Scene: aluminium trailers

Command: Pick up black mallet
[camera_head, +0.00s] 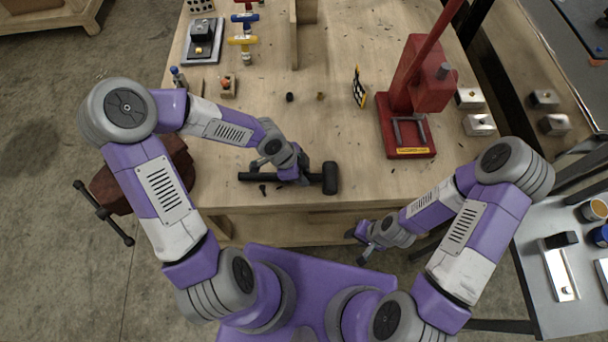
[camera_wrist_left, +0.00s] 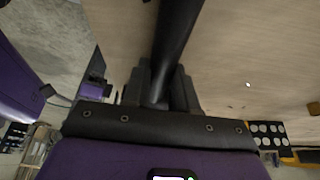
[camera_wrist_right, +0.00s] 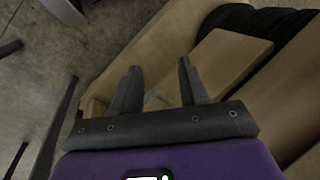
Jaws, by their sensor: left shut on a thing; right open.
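The black mallet (camera_head: 330,178) is at the front edge of the wooden workbench, its head to the right and its handle reaching left. My left gripper (camera_head: 297,172) is shut on the handle close to the head. In the left wrist view the dark handle (camera_wrist_left: 172,50) runs between the fingers (camera_wrist_left: 160,88). I cannot tell whether the mallet touches the bench top. My right gripper (camera_head: 360,246) is open and empty, in front of the bench and below its edge; its spread fingers show in the right wrist view (camera_wrist_right: 155,75).
A red press (camera_head: 407,100) stands at the bench's right. A dark red vise (camera_head: 150,178) with a bar handle is at the left edge. The bench centre is mostly clear.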

